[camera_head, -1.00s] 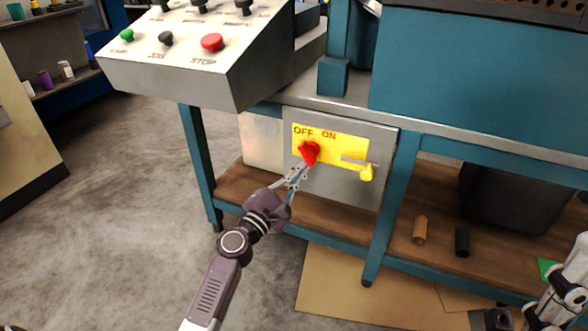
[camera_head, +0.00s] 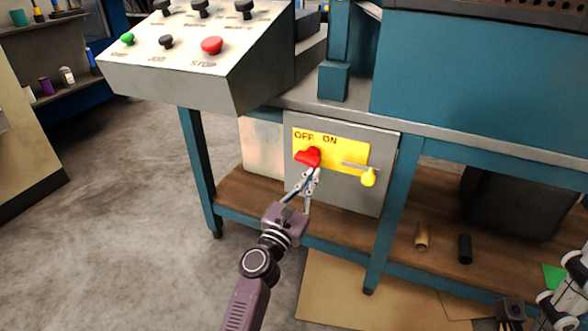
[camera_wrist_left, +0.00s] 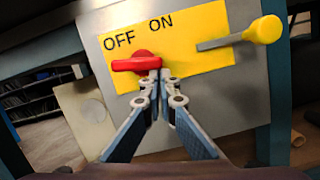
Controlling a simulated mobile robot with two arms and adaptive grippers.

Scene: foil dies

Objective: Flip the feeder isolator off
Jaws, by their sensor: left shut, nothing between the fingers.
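The feeder isolator is a red knob (camera_head: 308,157) on a yellow plate (camera_head: 333,150) marked OFF and ON, fixed to a grey box under the bench. In the left wrist view the red knob (camera_wrist_left: 137,64) lies roughly crosswise, its long end pointing left, below the word OFF. My left gripper (camera_head: 315,173) is shut and empty. Its fingertips (camera_wrist_left: 157,76) are at the knob's lower right side, very close to it; I cannot tell whether they touch.
A yellow-knobbed lever (camera_head: 368,177) projects at the right of the plate. The sloped control panel (camera_head: 170,80) overhangs at upper left. Blue bench legs (camera_head: 393,215) flank the box. The lower shelf (camera_head: 440,215) holds a tan and a black cylinder. Floor at left is clear.

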